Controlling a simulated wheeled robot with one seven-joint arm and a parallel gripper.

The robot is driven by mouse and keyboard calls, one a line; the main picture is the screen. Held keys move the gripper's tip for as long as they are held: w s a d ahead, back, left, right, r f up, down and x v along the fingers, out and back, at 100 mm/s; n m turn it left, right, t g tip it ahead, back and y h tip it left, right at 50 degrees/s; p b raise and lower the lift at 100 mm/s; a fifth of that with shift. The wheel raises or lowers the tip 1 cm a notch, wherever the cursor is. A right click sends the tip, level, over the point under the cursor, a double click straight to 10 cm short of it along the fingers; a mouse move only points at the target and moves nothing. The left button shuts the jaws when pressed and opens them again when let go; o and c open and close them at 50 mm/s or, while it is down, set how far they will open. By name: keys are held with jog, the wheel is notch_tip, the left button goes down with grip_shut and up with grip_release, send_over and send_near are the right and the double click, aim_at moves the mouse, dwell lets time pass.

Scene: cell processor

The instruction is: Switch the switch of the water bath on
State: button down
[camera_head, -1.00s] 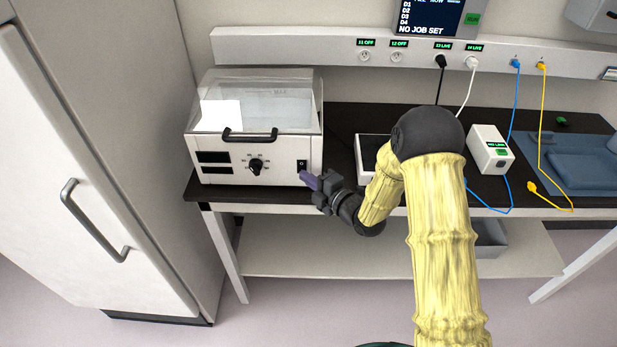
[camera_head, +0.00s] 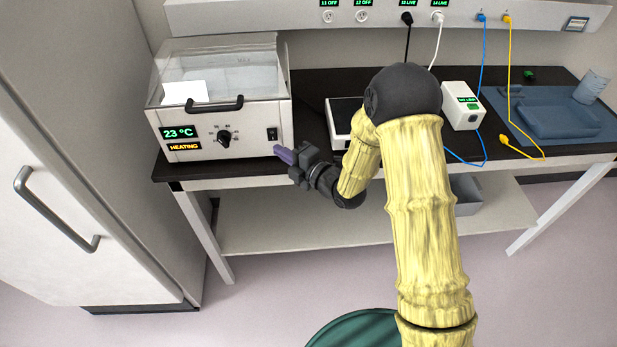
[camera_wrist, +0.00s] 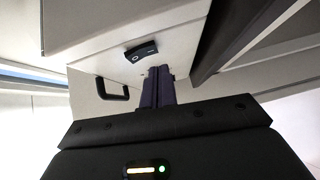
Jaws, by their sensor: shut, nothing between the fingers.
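The water bath (camera_head: 180,120) is a white box with a clear lid and a front handle, standing at the left end of the dark bench. Its upper display (camera_head: 178,133) is lit and reads 23 °C, and the lower one (camera_head: 184,147) reads HEATING. The black rocker switch (camera_head: 271,134) is at the right of its front panel. It also shows in the wrist view (camera_wrist: 141,51). My gripper (camera_head: 277,150) has its purple fingers shut and empty. The tips are just below the switch and a little to its right, seemingly apart from it. The fingers also show in the wrist view (camera_wrist: 158,75).
A black dial (camera_head: 224,138) sits left of the switch. A tall pale cabinet (camera_head: 70,170) stands at the left. A white device (camera_head: 461,105) with cables and a blue mat (camera_head: 535,135) lie farther right on the bench. Open floor is in front.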

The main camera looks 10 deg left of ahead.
jog(key=s+f+b+v, duration=0.1)
jog(key=b+v, duration=0.2)
jog(key=v, duration=0.7)
jog(key=shift+s+f, duration=0.25)
jog(key=shift+s, duration=0.15)
jog(key=shift+w+a, duration=0.1)
jog(key=shift+w, duration=0.1)
jog(key=w+d+r+m+h+p, duration=0.2)
jog(key=d+m+h+p, duration=0.1)
jog(key=d+m+h, duration=0.95)
jog(key=s+d+r+m+g+h+p, duration=0.1)
jog(key=s+d+r+m+g, duration=0.1)
jog(key=s+d+m, duration=0.3)
jog(key=s+d+r+m+g+h+p, duration=0.1)
jog(key=s+d+m+g, duration=0.3)
jog(key=s+m, duration=0.6)
jog(key=shift+d+r+m+p, duration=0.3)
jog(key=shift+d+r+m, duration=0.35)
jog(key=shift+r+m, duration=0.15)
